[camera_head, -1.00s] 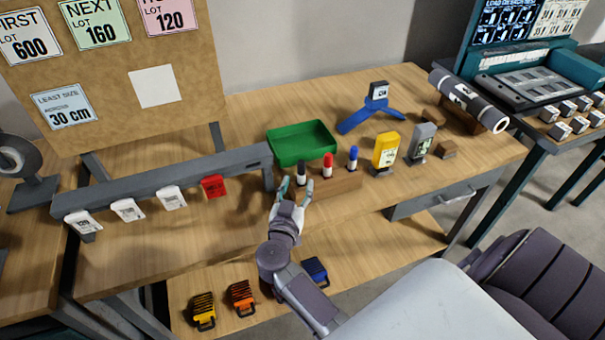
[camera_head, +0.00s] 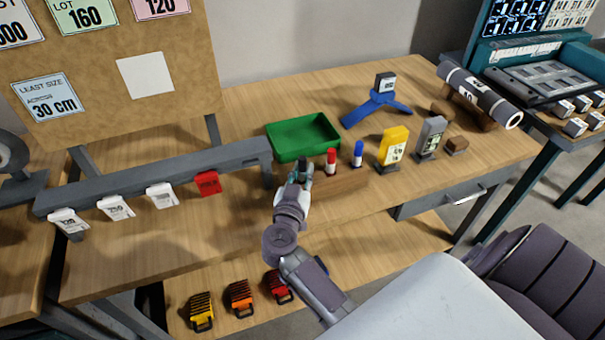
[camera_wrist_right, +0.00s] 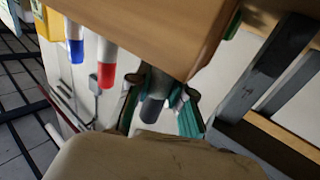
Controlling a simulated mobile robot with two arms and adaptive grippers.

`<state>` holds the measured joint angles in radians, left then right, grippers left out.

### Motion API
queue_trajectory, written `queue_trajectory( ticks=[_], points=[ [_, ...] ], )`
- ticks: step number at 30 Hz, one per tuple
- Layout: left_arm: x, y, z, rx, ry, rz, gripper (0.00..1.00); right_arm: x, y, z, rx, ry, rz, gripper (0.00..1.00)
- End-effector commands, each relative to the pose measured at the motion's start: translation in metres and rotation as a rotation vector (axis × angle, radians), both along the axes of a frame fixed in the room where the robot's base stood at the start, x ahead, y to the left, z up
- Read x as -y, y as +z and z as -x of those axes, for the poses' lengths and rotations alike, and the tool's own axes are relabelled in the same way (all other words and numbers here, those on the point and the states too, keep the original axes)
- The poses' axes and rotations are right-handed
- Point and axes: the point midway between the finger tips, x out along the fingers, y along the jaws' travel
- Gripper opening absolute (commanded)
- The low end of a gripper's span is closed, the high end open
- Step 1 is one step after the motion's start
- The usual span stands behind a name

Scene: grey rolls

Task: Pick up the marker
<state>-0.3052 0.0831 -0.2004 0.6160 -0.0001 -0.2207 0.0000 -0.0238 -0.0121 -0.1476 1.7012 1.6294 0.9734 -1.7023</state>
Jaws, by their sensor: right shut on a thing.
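A dark marker (camera_wrist_right: 153,107) is between the teal fingers of my right gripper (camera_wrist_right: 160,106) in the wrist view, and the gripper is shut on it. In the head view my right gripper (camera_head: 302,174) is at the left end of the wooden marker block (camera_head: 342,184) and hides most of this marker. I cannot tell whether its lower end is still in the block. A red marker (camera_head: 331,161) and a blue marker (camera_head: 357,154) stand upright in the block to the right, apart from the gripper. My left gripper is out of view.
A green tray (camera_head: 304,137) is just behind the block. A grey rail (camera_head: 150,180) with white tags and a red tag runs to the left. A yellow device (camera_head: 393,146) and a grey device (camera_head: 430,138) stand to the right.

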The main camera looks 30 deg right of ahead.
Motion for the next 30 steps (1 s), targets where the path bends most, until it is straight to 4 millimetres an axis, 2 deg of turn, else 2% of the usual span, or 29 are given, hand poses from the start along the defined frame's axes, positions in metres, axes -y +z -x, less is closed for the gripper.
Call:
queue_trajectory(
  ticks=[8, 11, 21, 25, 30],
  points=[
    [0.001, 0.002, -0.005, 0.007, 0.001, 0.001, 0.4, 0.0, 0.004, 0.0, 0.001, 0.0, -0.001, 0.0],
    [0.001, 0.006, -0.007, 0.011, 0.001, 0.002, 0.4, 0.0, 0.018, 0.0, 0.003, -0.001, -0.003, 0.0],
    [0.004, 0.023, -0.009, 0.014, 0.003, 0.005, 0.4, 0.0, 0.084, 0.0, 0.004, -0.001, -0.003, 0.0],
    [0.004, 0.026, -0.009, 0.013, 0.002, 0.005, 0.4, 0.0, 0.097, 0.0, 0.002, -0.001, -0.001, 0.0],
    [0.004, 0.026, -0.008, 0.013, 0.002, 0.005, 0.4, 0.0, 0.101, 0.0, 0.001, 0.0, -0.001, 0.0]
  ],
)
